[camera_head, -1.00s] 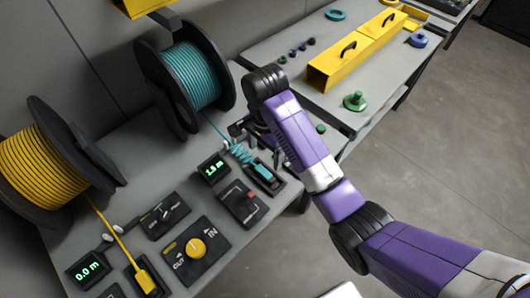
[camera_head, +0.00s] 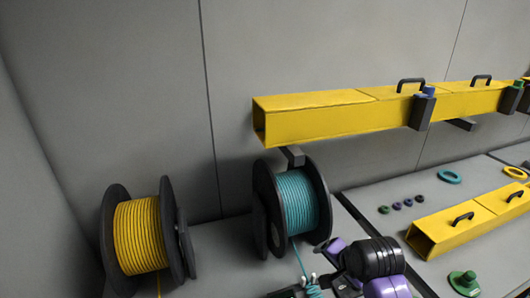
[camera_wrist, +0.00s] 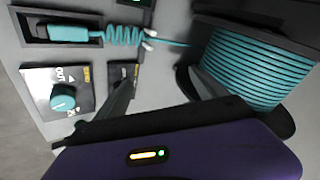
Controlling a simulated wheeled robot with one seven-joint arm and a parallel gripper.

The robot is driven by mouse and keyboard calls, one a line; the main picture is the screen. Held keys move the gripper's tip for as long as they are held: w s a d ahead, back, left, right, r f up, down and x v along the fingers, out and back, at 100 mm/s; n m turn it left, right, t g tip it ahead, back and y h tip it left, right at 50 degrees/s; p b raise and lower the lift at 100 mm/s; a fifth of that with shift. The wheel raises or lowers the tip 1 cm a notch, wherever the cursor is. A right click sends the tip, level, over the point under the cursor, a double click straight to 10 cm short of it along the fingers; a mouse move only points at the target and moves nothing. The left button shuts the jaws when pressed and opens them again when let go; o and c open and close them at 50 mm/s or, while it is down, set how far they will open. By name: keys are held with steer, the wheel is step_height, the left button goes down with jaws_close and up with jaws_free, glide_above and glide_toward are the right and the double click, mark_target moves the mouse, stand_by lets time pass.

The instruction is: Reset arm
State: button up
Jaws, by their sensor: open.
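My arm shows at the bottom of the head view, purple and black, with my gripper (camera_head: 340,282) partly cut off by the lower edge. In the wrist view my gripper (camera_wrist: 150,92) has its two dark fingers spread apart with nothing between them. It is over the bench with the teal cable spool (camera_wrist: 262,65) to the right. The teal coiled cable (camera_wrist: 124,36) and its teal plug (camera_wrist: 70,33), lying in a dark slot, are beyond the fingers. A panel with a teal knob (camera_wrist: 62,97) is at the left.
The teal spool (camera_head: 296,205) and a yellow cable spool (camera_head: 140,236) stand on the bench. A long yellow duct (camera_head: 330,116) runs along the wall above. A second yellow duct (camera_head: 450,228) lies on the right-hand table, near a green knob-like part (camera_head: 465,281) and small rings.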

steer(key=s+r+n+t+b, duration=0.1)
steer(key=s+n+t, duration=0.3)
steer(key=s, duration=1.8)
steer(key=s+d+r+n+t+b, duration=0.1)
steer(key=s+r+n+t+b, duration=0.1)
steer(key=s, duration=2.1)
steer(key=n+t+b, duration=0.1)
steer(key=n+t, duration=0.1)
steer(key=n, duration=0.1)
steer(key=shift+d+r+n+h+b, duration=0.2)
steer(key=shift+d+n+h+b, duration=0.1)
steer(key=shift+h+b, duration=0.1)
